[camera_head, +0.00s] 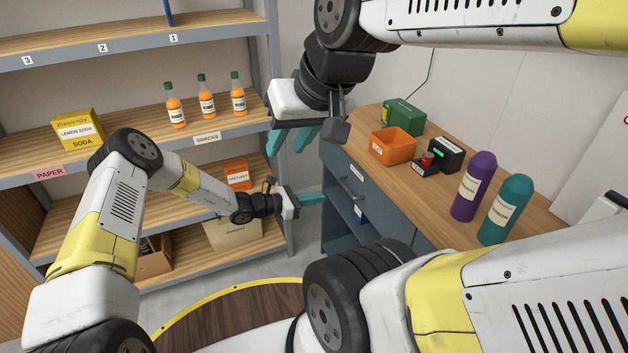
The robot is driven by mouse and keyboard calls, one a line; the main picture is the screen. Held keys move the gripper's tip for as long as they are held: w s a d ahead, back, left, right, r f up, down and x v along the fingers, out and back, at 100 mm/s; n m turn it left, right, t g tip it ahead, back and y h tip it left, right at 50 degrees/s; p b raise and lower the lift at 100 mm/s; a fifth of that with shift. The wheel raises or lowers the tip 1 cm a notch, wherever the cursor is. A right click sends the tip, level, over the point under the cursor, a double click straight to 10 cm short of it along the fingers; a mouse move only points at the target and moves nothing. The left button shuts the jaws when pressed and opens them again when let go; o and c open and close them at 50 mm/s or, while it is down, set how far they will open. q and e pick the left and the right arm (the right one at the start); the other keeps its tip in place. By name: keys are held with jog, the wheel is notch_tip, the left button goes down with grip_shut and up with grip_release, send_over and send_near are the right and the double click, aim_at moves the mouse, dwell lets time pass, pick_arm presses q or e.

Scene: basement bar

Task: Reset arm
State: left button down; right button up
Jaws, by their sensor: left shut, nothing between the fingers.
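My left arm comes in from the left and reaches across in front of the shelf. Its left gripper (314,199) has teal fingers closed together with nothing between them, in front of the gap between the shelf and the blue cabinet. My right arm comes in from the upper right and bends down. Its right gripper (289,146) points downward above and a little left of the left gripper. Its two teal fingers stand apart and hold nothing visible. Both grippers appear clear of the furniture.
A shelf (142,117) holds several orange bottles (207,100) and a yellow soda box (79,131). On the right, a wood-topped cabinet (365,132) bears an orange bin (392,147), a green box (404,117), a purple bottle (473,187) and a teal bottle (505,210).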

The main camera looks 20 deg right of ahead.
pick_arm(q)
jog(key=s+a+r+m+g+y, duration=0.1)
jog(key=s+a+r+m+y, duration=0.3)
jog(key=a+r+m, duration=0.55)
jog(key=s+a+r+m+y, duration=0.35)
jog(key=a+r, duration=0.85)
jog(key=r, duration=0.4)
jog(key=s+a+r+m+t+y, duration=0.3)
jog(key=s+a+r, duration=0.3)
jog(key=a, duration=0.5)
jog(key=s+a+r+m+t+y, duration=0.3)
jog(key=s+a+r, duration=0.3)
jog(key=s+a, duration=0.5)
jog(key=shift+a+r+t, duration=0.15)
jog(key=shift+r+t, duration=0.15)
